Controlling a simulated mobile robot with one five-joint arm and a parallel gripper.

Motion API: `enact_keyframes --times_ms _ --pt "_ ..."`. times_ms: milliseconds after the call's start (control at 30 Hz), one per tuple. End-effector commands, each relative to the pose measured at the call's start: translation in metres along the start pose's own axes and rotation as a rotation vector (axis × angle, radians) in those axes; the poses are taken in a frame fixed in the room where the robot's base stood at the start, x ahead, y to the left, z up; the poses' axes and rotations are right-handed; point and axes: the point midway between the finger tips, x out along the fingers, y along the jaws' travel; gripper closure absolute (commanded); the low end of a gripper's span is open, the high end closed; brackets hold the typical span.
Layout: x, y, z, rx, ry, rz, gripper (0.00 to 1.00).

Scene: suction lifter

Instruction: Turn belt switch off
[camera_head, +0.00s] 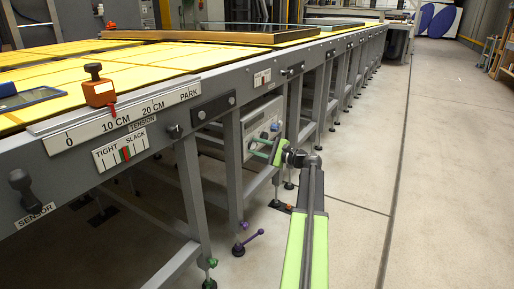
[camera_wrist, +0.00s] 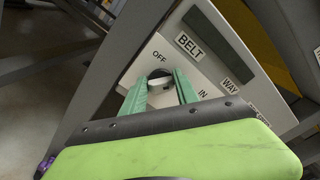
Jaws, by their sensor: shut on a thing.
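The belt switch (camera_wrist: 159,74) is a knob on a pale control panel (camera_wrist: 207,68) in the wrist view, with a dark top edge showing between my fingers. The word OFF is printed above it, the BELT label (camera_wrist: 188,44) is to its upper right, and IN is at its lower right. My gripper (camera_wrist: 162,81) has its two green fingers shut on the knob, one on each side. The knob's pointing direction is mostly hidden by the fingers. In the head view my gripper (camera_head: 276,150) is at the front of the control panel (camera_head: 262,122), under the conveyor edge.
The long conveyor table (camera_head: 210,120) with yellow top runs along the left. Its grey legs flank the panel. An orange slider block (camera_head: 99,92) stands on the scale rail. The floor at right is clear.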

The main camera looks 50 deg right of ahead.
Motion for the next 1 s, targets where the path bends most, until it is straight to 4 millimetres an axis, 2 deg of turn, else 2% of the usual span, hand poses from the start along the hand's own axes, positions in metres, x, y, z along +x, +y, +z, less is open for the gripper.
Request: enact_keyframes --times_ms 1000 --pt "0.0012 0.0062 -0.0024 -0.946 -0.001 0.000 1.00"
